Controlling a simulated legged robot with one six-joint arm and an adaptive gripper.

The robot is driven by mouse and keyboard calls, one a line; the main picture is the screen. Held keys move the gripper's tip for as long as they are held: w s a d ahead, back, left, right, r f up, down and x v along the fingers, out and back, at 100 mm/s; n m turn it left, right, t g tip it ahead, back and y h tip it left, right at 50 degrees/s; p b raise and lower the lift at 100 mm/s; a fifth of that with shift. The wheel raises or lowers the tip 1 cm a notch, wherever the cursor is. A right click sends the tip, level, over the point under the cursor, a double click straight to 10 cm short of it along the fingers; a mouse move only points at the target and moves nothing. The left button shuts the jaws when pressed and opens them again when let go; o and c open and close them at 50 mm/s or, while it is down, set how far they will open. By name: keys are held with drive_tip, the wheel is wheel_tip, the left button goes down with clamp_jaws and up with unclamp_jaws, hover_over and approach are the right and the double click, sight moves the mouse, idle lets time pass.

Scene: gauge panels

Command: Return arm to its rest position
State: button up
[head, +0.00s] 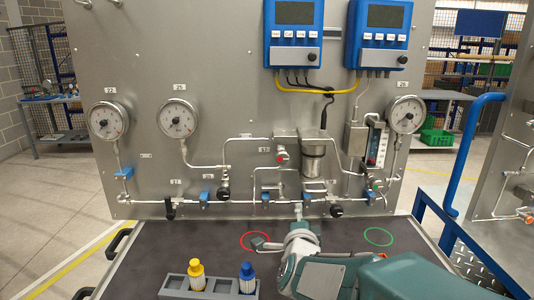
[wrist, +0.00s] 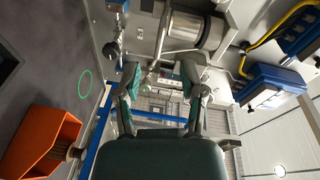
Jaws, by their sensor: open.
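My arm (head: 330,273) comes in from the lower right of the head view, over the dark work surface (head: 170,245). My gripper (head: 278,227) is in front of the lower part of the gauge panel (head: 235,90), near the red ring. In the wrist view my gripper (wrist: 163,82) has its two fingers spread wide, with nothing between them. I cannot tell how far the fingertips are from the pipes.
A grey holder (head: 175,284) with a yellow-topped bottle (head: 196,275) and a blue-topped bottle (head: 247,278) stands at the front. A red ring (head: 254,240) and green ring (head: 378,236) mark the surface. An orange bin (wrist: 40,143) and blue rail (head: 470,150) are nearby.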

drive_tip(key=s+d+f+n+g+y, duration=0.1)
drive_tip(key=s+d+n+g, duration=0.2)
drive_tip(key=s, duration=1.1)
drive_tip(key=s+d+f+n+g+y, duration=0.1)
drive_tip(key=s+d+f+n+g, duration=0.1)
drive_tip(key=s+n+g, duration=0.6)
drive_tip(key=s+d+n, duration=0.1)
drive_tip(key=s+n, duration=0.4)
drive_tip(key=s, duration=0.1)
drive_tip(key=shift+s+f+n, duration=0.3)
drive_tip(key=shift+n, duration=0.1)
